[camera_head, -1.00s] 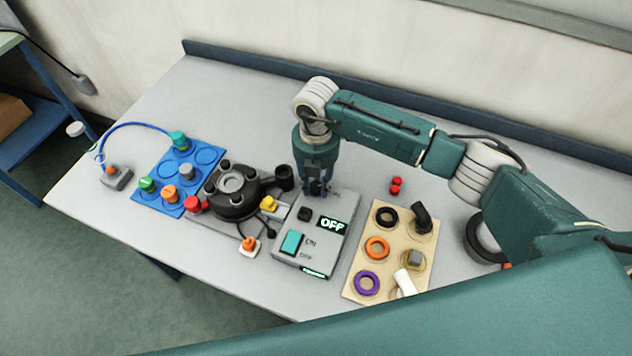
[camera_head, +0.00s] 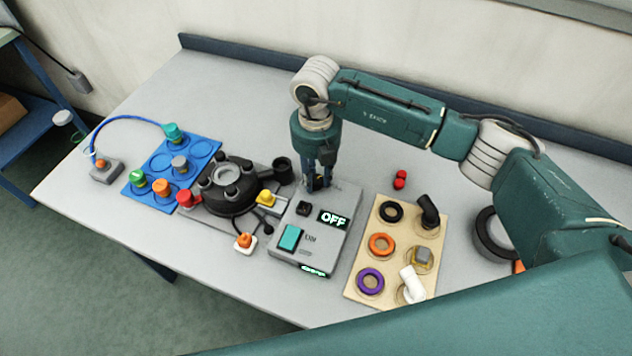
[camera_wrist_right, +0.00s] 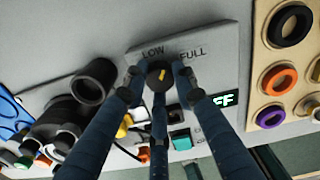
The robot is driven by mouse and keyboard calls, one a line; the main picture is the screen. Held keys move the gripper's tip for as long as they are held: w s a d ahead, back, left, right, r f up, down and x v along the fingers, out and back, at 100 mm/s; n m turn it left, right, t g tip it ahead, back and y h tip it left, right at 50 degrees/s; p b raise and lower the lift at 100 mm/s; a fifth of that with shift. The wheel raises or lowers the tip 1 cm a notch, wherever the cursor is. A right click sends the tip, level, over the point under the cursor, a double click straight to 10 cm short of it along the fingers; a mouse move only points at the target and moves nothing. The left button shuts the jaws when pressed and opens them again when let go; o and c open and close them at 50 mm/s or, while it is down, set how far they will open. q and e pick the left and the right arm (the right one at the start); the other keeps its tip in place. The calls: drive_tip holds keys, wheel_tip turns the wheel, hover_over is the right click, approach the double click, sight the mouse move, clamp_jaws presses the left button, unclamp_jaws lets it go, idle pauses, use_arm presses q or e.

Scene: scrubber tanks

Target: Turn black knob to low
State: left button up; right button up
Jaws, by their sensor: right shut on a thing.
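The black knob (camera_wrist_right: 160,74), with a short yellow mark, sits near the top edge of the grey control box (camera_head: 289,251). The printed words LOW and FULL stand above it in the right wrist view, LOW to the left and FULL to the right. The yellow mark points up, leaning slightly right. My right gripper (camera_head: 318,184) comes down from above with its fingers shut around the knob, also seen in the right wrist view (camera_wrist_right: 158,88). In the head view the fingers mostly hide the knob. My left gripper is not in view.
The box has a display (camera_head: 333,219) reading OFF, a teal switch (camera_head: 291,238) and a small black button (camera_head: 304,208). A black round device (camera_head: 228,186) stands left. A beige board (camera_head: 395,249) with rings and fittings lies right.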

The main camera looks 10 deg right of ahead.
sight(316, 179)
drive_tip(key=n+b, duration=0.5)
drive_tip(key=shift+w+f, duration=0.1)
drive_tip(key=shift+f, duration=0.05)
drive_tip(key=shift+r+n+b, duration=0.2)
drive_tip(key=shift+n+b, duration=0.5)
drive_tip(key=shift+n, duration=0.1)
drive_tip(key=o, duration=1.2)
drive_tip(key=shift+c, duration=0.2)
wheel_tip(316, 179, up, 12)
